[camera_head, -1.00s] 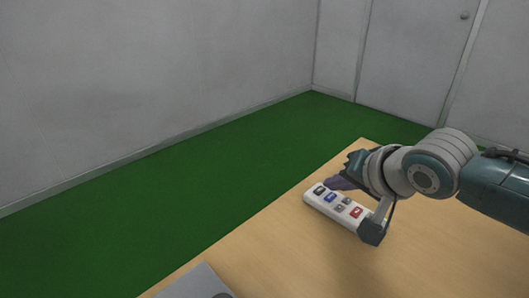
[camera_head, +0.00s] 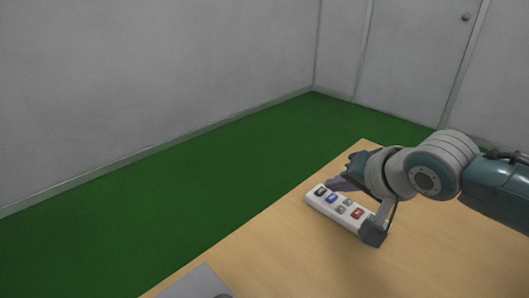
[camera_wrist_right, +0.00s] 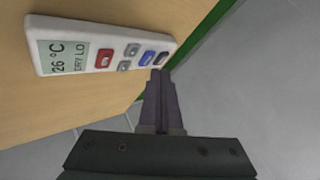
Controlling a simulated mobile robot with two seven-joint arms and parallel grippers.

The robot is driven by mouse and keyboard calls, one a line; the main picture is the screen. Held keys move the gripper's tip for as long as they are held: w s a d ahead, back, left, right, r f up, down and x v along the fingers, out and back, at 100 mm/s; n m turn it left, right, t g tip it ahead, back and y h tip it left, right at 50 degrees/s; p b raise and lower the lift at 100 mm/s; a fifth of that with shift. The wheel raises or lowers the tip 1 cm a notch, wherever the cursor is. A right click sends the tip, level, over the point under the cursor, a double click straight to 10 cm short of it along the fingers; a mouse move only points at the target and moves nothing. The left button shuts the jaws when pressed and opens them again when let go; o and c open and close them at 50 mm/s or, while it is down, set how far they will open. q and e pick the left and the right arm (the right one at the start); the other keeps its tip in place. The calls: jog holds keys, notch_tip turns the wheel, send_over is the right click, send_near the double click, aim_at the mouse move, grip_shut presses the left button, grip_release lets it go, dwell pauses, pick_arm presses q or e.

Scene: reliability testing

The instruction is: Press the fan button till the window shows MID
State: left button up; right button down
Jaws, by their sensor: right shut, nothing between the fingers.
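A white remote control (camera_head: 347,210) lies on the table with red, blue, dark and small grey buttons; it also shows in the right wrist view (camera_wrist_right: 88,47). Its window (camera_wrist_right: 63,57) reads 26 °C and DRY LO. My right gripper (camera_head: 337,184) is shut and empty at the remote's far end. In the right wrist view its fingertips (camera_wrist_right: 160,74) are close to the dark button (camera_wrist_right: 163,58) and the blue button (camera_wrist_right: 146,58). I cannot tell whether they touch. In the head view my wrist hides the window end. My left gripper is not in view.
The wooden table (camera_head: 300,255) is bare around the remote. A grey flat object (camera_head: 192,284) lies at the bottom left. Beyond the table are green floor (camera_head: 200,190), grey walls and a door (camera_head: 415,60).

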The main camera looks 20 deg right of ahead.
jog(key=shift+f, duration=0.1)
dwell(0.5)
jog(key=shift+f, duration=0.35)
jog(key=shift+f+b, duration=0.3)
dwell(0.5)
jog(key=shift+r, duration=0.1)
jog(key=shift+r+p, duration=0.7)
jog(key=shift+p, duration=0.25)
